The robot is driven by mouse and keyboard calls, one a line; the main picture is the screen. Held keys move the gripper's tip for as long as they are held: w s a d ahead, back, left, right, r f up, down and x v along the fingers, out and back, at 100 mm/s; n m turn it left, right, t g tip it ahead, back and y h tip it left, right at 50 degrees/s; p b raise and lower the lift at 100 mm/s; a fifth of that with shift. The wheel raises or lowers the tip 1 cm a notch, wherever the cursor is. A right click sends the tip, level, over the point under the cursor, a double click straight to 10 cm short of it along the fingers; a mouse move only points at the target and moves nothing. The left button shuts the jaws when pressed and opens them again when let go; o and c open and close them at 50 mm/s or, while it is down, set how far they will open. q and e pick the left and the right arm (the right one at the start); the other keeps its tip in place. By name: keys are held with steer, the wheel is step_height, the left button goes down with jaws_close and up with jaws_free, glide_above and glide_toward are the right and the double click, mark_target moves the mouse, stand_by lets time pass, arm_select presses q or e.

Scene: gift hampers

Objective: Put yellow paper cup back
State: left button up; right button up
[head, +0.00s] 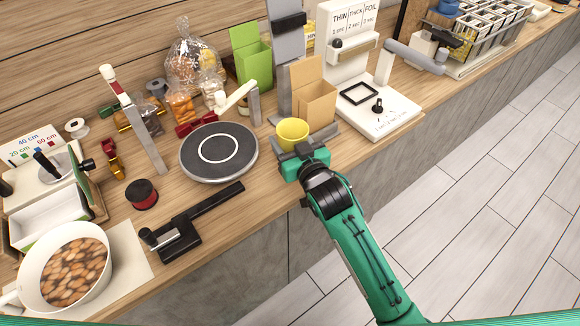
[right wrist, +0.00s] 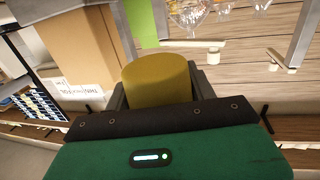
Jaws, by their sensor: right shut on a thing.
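The yellow paper cup (head: 292,133) is held by my right gripper (head: 300,150) near the front edge of the counter, just in front of the kraft-brown box. The right gripper is shut on the cup. In the right wrist view the yellow cup (right wrist: 157,80) sits between the two dark fingers of the gripper (right wrist: 160,98). The cup looks about upright in the head view. Whether its base touches the counter is hidden by the gripper. My left gripper is not in view.
A brown open box (head: 314,103) stands right behind the cup. A round dark turntable (head: 218,152) lies to the left. A white sealing machine (head: 385,115) stands to the right. A white bowl of nuts (head: 22,274) is front left.

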step_height(320, 180, down, 10)
steer(key=shift+f+p, duration=0.1)
steer(key=shift+p, duration=0.3)
steer(key=shift+f, duration=0.15)
steer(key=shift+f, duration=0.1)
steer(key=shift+f, duration=0.1)
steer(key=o, duration=1.1)
